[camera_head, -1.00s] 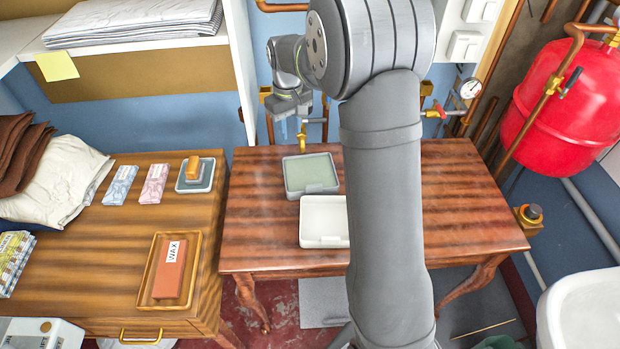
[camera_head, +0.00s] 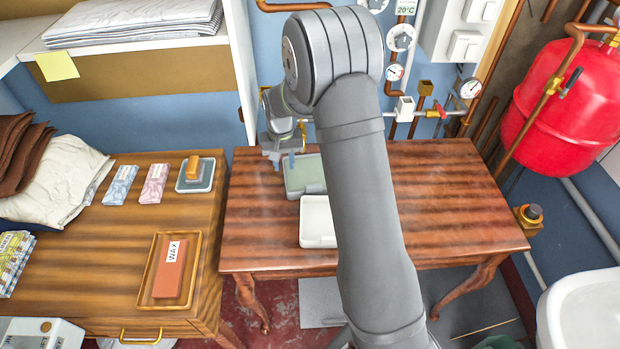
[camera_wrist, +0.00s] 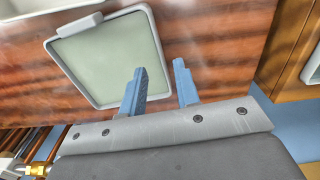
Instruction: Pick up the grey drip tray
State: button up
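The grey-rimmed tray with a pale green-grey floor (camera_head: 306,174) lies flat on the striped wooden table, partly hidden by my arm. It shows nearly whole in the wrist view (camera_wrist: 108,58), with a small tab on one side. My gripper (camera_head: 282,160) is over the tray's far left part in the head view. In the wrist view my gripper's two blue fingers (camera_wrist: 160,68) are apart with nothing between them. The left finger overlaps the tray's rim and the right finger lies outside it. I cannot tell the height of the fingertips above the rim.
A white tray (camera_head: 317,222) lies just in front of the grey-rimmed one, partly behind my arm. The wooden table (camera_head: 450,200) is clear to the right. A separate bench (camera_head: 110,240) at left holds a wax block and a small dish. Pipes and valves (camera_head: 415,110) line the back wall.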

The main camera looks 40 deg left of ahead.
jog(key=shift+w+a+f, duration=0.1)
jog(key=shift+a+f, duration=0.05)
jog(key=shift+f, duration=1.6)
jog(key=shift+w+a+f, duration=0.1)
jog(key=shift+f, duration=1.6)
grip_shut()
